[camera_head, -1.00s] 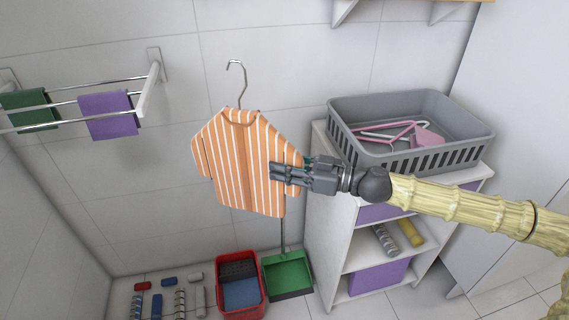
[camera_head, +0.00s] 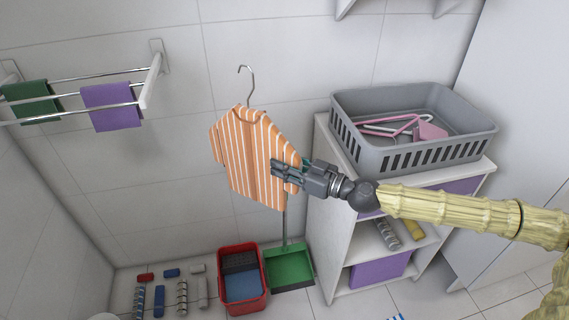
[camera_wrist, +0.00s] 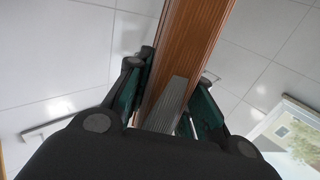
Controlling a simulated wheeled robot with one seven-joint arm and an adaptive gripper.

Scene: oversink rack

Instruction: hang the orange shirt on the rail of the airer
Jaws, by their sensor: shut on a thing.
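The orange shirt (camera_head: 246,150) with white stripes hangs on a hanger whose metal hook (camera_head: 248,84) points up. My gripper (camera_head: 280,168) is shut on the shirt's right side and holds it in the air in front of the wall. In the wrist view the orange cloth (camera_wrist: 190,50) runs edge-on between the fingers (camera_wrist: 168,100). The airer's metal rails (camera_head: 75,92) are at the upper left, apart from the shirt. A green cloth (camera_head: 32,100) and a purple cloth (camera_head: 111,105) hang over them.
A grey basket (camera_head: 420,150) with pink hangers stands on a white shelf unit (camera_head: 330,220) at the right. A red bin (camera_head: 242,290) and a green dustpan (camera_head: 288,268) stand on the floor below. Open air lies between shirt and airer.

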